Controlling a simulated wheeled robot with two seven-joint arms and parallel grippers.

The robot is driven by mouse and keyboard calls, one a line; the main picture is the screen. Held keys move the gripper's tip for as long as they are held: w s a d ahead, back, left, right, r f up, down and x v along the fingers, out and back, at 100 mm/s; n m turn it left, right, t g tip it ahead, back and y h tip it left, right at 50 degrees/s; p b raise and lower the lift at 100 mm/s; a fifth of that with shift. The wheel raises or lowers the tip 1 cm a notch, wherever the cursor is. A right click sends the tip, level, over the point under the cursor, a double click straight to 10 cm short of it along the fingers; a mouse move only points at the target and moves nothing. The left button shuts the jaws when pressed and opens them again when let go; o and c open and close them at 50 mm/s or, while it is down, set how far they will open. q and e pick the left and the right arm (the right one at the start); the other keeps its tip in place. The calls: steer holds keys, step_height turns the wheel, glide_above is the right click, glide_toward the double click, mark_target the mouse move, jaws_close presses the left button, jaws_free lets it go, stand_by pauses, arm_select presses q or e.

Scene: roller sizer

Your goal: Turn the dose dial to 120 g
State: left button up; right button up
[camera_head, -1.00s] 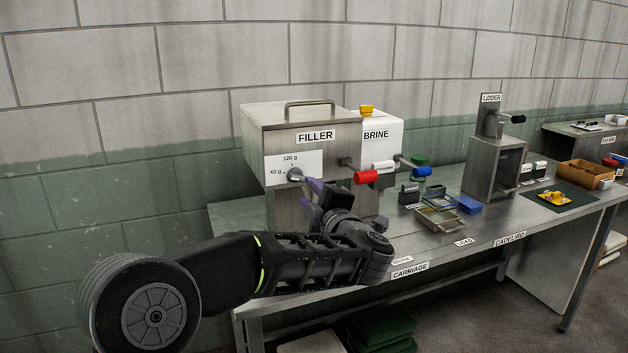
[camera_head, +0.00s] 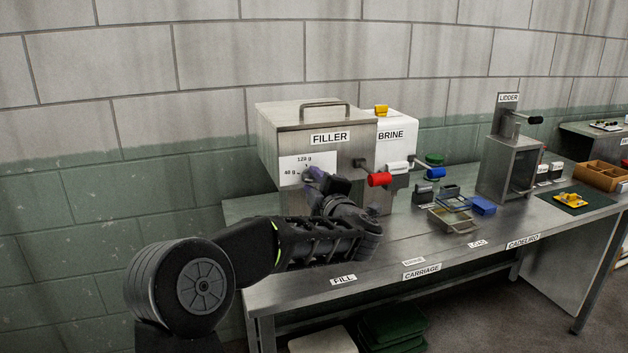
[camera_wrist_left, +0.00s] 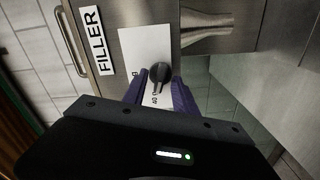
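My left gripper (camera_head: 311,177) is at the plate. In the left wrist view its purple fingers (camera_wrist_left: 159,88) are apart, one on each side of the dial. I cannot tell whether they touch it. The dial's exact setting is unclear. My right gripper is not in view.
A red-handled lever (camera_head: 380,179) and the white brine unit (camera_head: 396,150) are right of the dial. Small trays (camera_head: 453,219) and the lidder (camera_head: 508,165) stand farther right. The bench's front strip (camera_head: 385,262) is mostly clear.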

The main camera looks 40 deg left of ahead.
arm_select(q)
steer(key=shift+c, duration=0.3)
jaws_close()
stand_by(0.3)
